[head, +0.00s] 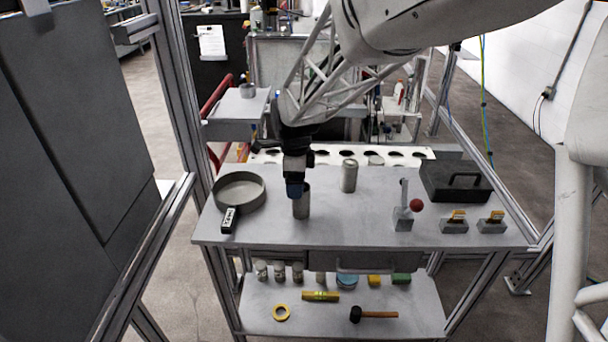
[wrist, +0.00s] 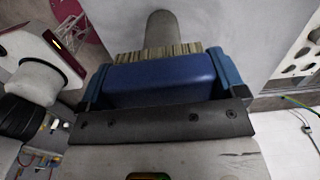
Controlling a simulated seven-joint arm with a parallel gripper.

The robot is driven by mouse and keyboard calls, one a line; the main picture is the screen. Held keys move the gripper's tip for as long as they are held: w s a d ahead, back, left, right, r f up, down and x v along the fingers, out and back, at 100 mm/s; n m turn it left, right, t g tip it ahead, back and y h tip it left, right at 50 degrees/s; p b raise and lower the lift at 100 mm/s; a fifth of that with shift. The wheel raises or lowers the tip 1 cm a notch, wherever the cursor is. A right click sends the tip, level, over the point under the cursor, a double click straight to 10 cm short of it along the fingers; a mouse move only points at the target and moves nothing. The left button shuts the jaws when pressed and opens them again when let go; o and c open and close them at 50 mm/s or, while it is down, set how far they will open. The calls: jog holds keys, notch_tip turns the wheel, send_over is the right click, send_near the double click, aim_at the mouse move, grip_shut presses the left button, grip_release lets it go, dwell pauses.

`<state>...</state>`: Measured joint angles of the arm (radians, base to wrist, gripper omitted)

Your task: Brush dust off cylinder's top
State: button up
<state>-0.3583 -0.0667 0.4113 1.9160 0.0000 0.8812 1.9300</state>
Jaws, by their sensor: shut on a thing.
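My gripper (head: 296,184) points down over the left middle of the grey table. It is shut on a blue brush (head: 294,191), which fills the space between the fingers in the wrist view (wrist: 160,80). The brush's pale bristles (wrist: 158,53) point away from the gripper. A grey cylinder (head: 302,208) stands upright right by the brush, its upper part partly covered by it. A grey cylinder also shows just beyond the bristles in the wrist view (wrist: 160,28). I cannot tell whether the bristles touch its top. A second grey cylinder (head: 349,176) stands to the right, apart from the gripper.
A round grey pan (head: 240,177) with a labelled black handle lies left on the table (head: 330,232). To the right are a red-balled lever block (head: 404,215), two small yellow-topped blocks (head: 455,221) and a black case (head: 456,181). A white perforated rack (head: 340,157) runs behind.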

aim_at(309, 186)
jog(key=shift+a, duration=0.35)
jog(key=shift+d+f, duration=0.1)
jog(key=shift+d, duration=1.05)
jog(key=shift+w+d, duration=0.15)
jog(key=shift+d, duration=0.8)
jog(key=shift+c, duration=0.4)
notch_tip(309, 186, up, 8)
jog(key=shift+r, duration=0.2)
jog(key=shift+a+f, duration=0.1)
jog(key=shift+f, duration=0.2)
